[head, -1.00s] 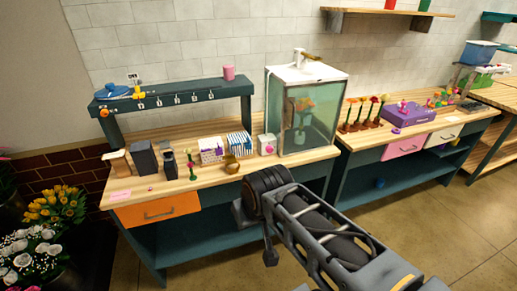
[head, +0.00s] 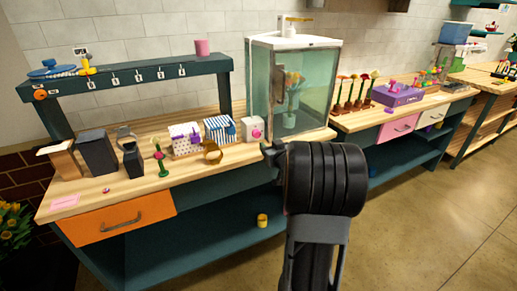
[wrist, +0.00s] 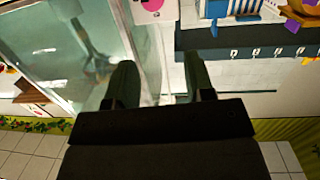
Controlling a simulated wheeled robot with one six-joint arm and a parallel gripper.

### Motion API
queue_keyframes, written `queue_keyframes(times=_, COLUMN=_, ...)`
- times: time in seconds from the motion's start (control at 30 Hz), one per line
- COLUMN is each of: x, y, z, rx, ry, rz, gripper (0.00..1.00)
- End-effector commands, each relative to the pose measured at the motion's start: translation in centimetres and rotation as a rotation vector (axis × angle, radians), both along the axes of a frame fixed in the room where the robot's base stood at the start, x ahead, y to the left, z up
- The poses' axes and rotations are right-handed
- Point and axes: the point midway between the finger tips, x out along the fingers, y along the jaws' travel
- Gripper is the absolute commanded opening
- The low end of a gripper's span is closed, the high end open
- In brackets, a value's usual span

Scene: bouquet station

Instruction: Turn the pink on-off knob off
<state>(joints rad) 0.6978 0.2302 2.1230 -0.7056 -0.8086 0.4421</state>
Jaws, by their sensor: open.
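The pink knob (head: 256,133) is round and sits on the front of a small white box (head: 247,127), just left of the glass cabinet (head: 292,90). In the wrist view the pink knob (wrist: 152,4) shows at the top edge, on the white box (wrist: 150,14), partly cut off. My gripper (wrist: 159,60) is open, with two dark fingers apart and nothing between them. The knob lies beyond the fingertips, apart from them. In the head view my arm's thick black joint hides most of the gripper. I cannot tell which way the knob is turned.
Left of the box stand a gold ring-shaped object (head: 213,152), a blue-striped box (head: 220,130) and a dotted box (head: 185,139). A teal rail (head: 130,83) with hooks runs above them. The orange drawer (head: 117,218) is shut. Bench space in front of the knob looks clear.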

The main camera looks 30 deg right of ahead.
Motion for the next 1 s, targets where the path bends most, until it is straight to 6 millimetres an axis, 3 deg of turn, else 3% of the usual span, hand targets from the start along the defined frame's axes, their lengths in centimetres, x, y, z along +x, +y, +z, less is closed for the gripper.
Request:
queue_keyframes(times=0.03, x=-0.1, y=-0.8, z=-1.7, rx=0.007, ry=-0.024, rz=0.014, gripper=0.49)
queue_keyframes(times=0.1, x=-0.2, y=-1.4, z=-2.5, rx=0.013, ry=-0.057, rz=0.037, gripper=0.49)
queue_keyframes(times=0.33, x=1.0, y=-2.3, z=-3.1, rx=0.022, ry=-0.102, rz=0.071, gripper=0.49)
queue_keyframes(times=0.8, x=9.6, y=-3.3, z=-3.0, rx=0.023, ry=-0.102, rz=0.071, gripper=0.49)
queue_keyframes(times=1.0, x=12.0, y=-3.7, z=-3.0, rx=0.021, ry=-0.102, rz=0.071, gripper=0.49)
